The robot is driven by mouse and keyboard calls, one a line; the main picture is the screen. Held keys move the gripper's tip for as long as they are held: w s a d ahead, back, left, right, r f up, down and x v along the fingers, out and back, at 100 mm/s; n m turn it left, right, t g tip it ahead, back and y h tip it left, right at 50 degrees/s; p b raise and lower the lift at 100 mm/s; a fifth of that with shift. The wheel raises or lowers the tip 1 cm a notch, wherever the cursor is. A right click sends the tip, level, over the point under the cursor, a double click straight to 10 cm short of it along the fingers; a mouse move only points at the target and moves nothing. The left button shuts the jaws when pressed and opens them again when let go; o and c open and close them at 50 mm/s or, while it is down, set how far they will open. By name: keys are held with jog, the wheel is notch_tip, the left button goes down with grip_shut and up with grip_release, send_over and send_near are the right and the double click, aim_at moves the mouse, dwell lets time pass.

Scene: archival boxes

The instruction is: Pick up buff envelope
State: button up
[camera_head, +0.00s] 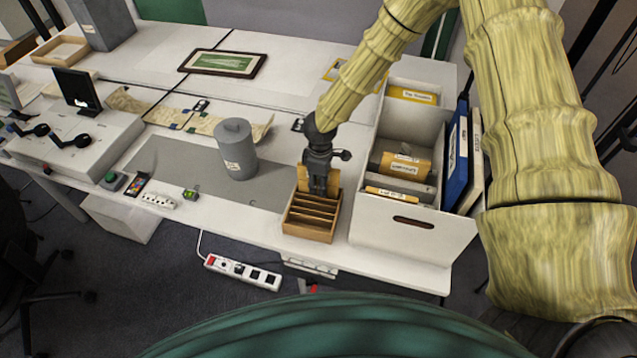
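My gripper (318,182) points down over the back of a small slotted wooden rack (309,232) near the table's front edge. A tan, buff-coloured flat piece (333,184), which looks like the buff envelope, stands upright at the back of the rack. My gripper covers its middle, so only its side parts show. The fingers overlap it in this view; I cannot tell whether they are closed on it or in front of it. The front slots of the rack look empty.
A white box (413,235) with tan labelled items stands close on the right, with blue and white binders (457,155) beside it. A grey lidded canister (237,150) stands left on a grey mat (180,165). A framed green picture (223,63) lies farther back.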

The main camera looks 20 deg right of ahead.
grip_shut()
jog(key=shift+r, duration=0.15)
